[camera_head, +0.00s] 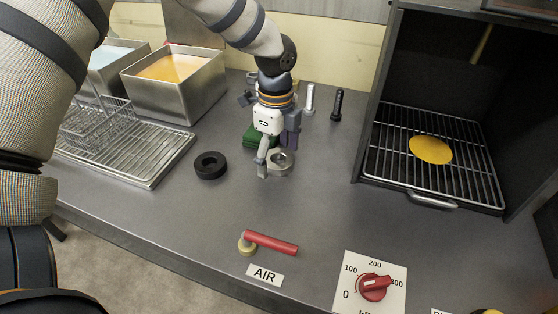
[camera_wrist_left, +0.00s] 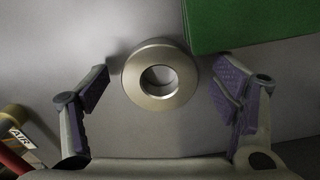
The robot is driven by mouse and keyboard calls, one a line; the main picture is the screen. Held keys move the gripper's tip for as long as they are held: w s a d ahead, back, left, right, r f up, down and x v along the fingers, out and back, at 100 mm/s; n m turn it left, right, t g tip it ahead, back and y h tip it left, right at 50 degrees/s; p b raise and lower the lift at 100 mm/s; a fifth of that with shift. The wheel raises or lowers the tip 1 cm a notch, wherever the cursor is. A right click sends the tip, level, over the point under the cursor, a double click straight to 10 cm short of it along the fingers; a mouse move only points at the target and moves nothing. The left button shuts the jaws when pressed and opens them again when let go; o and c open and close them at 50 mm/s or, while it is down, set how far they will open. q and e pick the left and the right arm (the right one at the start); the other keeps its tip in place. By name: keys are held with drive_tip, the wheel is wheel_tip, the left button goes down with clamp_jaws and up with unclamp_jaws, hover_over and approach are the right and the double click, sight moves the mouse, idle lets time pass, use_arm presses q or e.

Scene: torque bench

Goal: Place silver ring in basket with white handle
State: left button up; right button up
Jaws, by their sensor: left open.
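The silver ring (camera_head: 283,163) lies flat on the grey bench top. In the left wrist view the ring (camera_wrist_left: 134,78) lies between the spread fingers, with clear gaps on both sides. My left gripper (camera_head: 275,156) is open and empty, pointing down just over the ring and partly covering it in the head view; it also shows in the left wrist view (camera_wrist_left: 162,90). A wire basket (camera_head: 97,124) stands at the left on a draining rack, partly hidden by my arm. I cannot make out a white handle on it. My right gripper is not in view.
A green block (camera_head: 252,137) lies close beside the ring. A black ring (camera_head: 210,166) and dark and silver bolts (camera_head: 337,105) stand nearby. A steel tank of orange liquid (camera_head: 178,86), the draining rack (camera_head: 150,172), a red AIR lever (camera_head: 271,243) and an open oven (camera_head: 392,75) surround the area.

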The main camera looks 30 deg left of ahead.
sight(277, 156)
use_arm(q)
drive_tip(key=shift+r, duration=0.1)
drive_tip(key=shift+c, duration=0.3)
drive_tip(key=c, duration=1.9)
drive_tip(key=shift+o, duration=0.2)
drive_tip(key=shift+w+r, duration=0.1)
drive_tip(key=shift+r, duration=1.3)
drive_tip(key=s+d+r+p, duration=0.3)
drive_tip(key=s+d+r, duration=0.5)
drive_tip(key=s+r, duration=0.25)
drive_tip(key=s+f+n, duration=0.1)
drive_tip(key=f+n, duration=0.1)
drive_tip(key=n, duration=0.4)
drive_tip(key=d+f+n, duration=0.1)
drive_tip(key=f+n, duration=0.1)
drive_tip(key=n, duration=0.3)
drive_tip(key=s+d+f+n, duration=0.1)
drive_tip(key=f+n, duration=0.1)
drive_tip(key=n, duration=0.4)
drive_tip(key=shift+s+d+f+n, duration=0.25)
drive_tip(key=shift+s+n, duration=0.05)
drive_tip(key=shift+s, duration=0.05)
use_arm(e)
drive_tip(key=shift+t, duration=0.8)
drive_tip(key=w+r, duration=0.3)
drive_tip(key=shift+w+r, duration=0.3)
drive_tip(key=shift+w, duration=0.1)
